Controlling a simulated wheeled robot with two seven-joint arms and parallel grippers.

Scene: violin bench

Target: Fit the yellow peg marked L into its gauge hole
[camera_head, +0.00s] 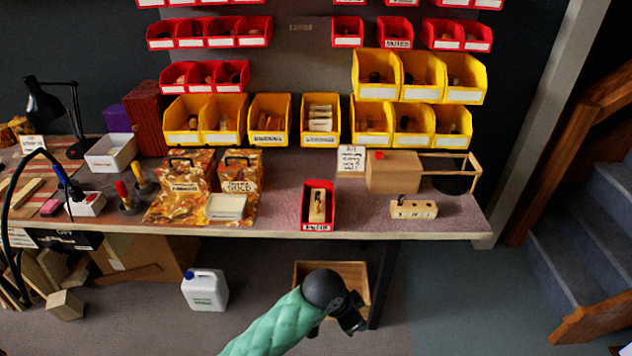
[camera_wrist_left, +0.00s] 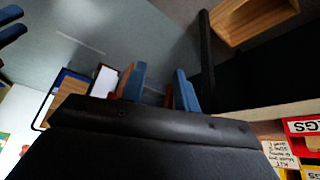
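The wooden gauge block (camera_head: 413,209) sits near the bench's front edge at the right, with small dark marks on its front and a small dark shape on top. A red bin labelled PEGS (camera_head: 318,226) stands left of it and holds tan wooden pieces (camera_head: 317,205); I cannot make out a yellow peg or a letter L. My left gripper (camera_head: 352,318) is below and in front of the bench, away from both. In the left wrist view its blue fingers (camera_wrist_left: 158,90) are apart with nothing between them.
Yellow bins (camera_head: 268,119) line the back. A wooden crate (camera_head: 345,268) is under the bench. Bench between the red bin and gauge block is clear.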

